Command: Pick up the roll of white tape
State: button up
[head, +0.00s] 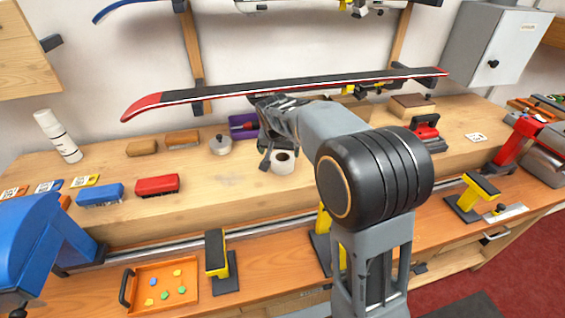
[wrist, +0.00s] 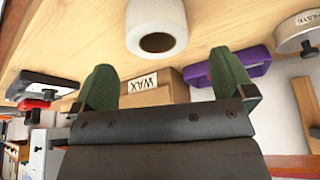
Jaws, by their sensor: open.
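The roll of white tape (head: 283,162) stands on the raised wooden shelf of the bench, just beside my gripper (head: 268,150) in the head view. In the wrist view the white roll (wrist: 157,28) is at the top middle, its dark core hole facing the camera. My gripper (wrist: 170,88) shows there with two green fingertips spread wide apart and nothing between them. The roll lies beyond the fingertips and looks apart from them. In the head view my arm partly hides the area around the gripper.
A round tin (head: 220,145) and a purple object (head: 243,126) stand left of the gripper. A box marked WAX (wrist: 153,90) shows behind the fingers. A red and black ski (head: 285,88) hangs just above my arm. Blue (head: 99,195) and red (head: 157,185) brushes lie further left.

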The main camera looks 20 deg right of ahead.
aim_at(282, 158)
jog(key=shift+d+p+x, duration=0.2)
jog(key=shift+p+x, duration=0.25)
jog(key=shift+x, duration=3.05)
jog(key=shift+r, duration=0.1)
jog(key=c, duration=0.8)
jog(key=shift+o, duration=0.2)
jog(key=shift+r, duration=0.1)
